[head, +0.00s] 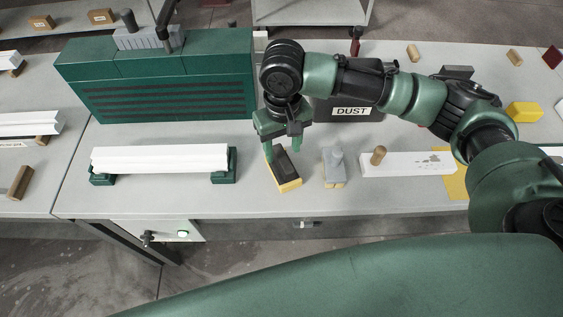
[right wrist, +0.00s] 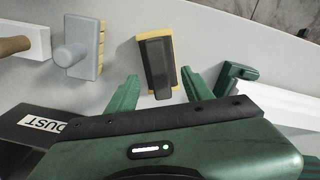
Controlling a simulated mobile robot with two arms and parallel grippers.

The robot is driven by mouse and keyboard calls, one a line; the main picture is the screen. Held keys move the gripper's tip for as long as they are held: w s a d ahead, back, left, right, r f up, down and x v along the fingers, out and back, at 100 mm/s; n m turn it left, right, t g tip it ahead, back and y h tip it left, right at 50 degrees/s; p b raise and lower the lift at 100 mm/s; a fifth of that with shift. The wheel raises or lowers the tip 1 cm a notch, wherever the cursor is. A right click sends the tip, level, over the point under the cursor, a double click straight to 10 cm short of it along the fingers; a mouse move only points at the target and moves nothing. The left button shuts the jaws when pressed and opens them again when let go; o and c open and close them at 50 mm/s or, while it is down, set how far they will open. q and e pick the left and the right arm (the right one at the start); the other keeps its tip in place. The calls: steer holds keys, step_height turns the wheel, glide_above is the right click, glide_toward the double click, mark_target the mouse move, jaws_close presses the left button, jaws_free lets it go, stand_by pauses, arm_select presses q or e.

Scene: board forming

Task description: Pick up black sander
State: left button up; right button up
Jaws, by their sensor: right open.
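The black sander (head: 285,160) sits on a yellow base on the grey table, near the front edge in the middle of the head view. It also shows in the right wrist view (right wrist: 157,64), just beyond my fingertips. My right gripper (head: 284,150) is above the sander and pointing down. Its green fingers (right wrist: 160,82) are apart, with the sander's near end between their tips in the right wrist view. I cannot tell whether they touch it. My left gripper is in neither view.
A grey sander-like block (head: 333,165) stands close to the right. A white board with a wooden knob (head: 410,164) lies farther right. A white board on green supports (head: 160,158) is on the left. A green cabinet (head: 160,75) and a black DUST box (head: 340,110) stand behind.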

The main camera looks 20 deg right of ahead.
mark_target(283, 158)
step_height(283, 158, down, 4)
steer(key=shift+s+d+r+p, duration=0.1)
steer(key=shift+d+r+p, duration=0.1)
steer(key=shift+p, duration=0.5)
steer(key=shift+a+f, duration=0.1)
steer(key=shift+f, duration=0.9)
steer(key=shift+c, duration=0.3)
steer(key=c, duration=1)
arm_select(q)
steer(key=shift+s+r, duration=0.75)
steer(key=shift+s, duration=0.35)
arm_select(e)
jaws_close()
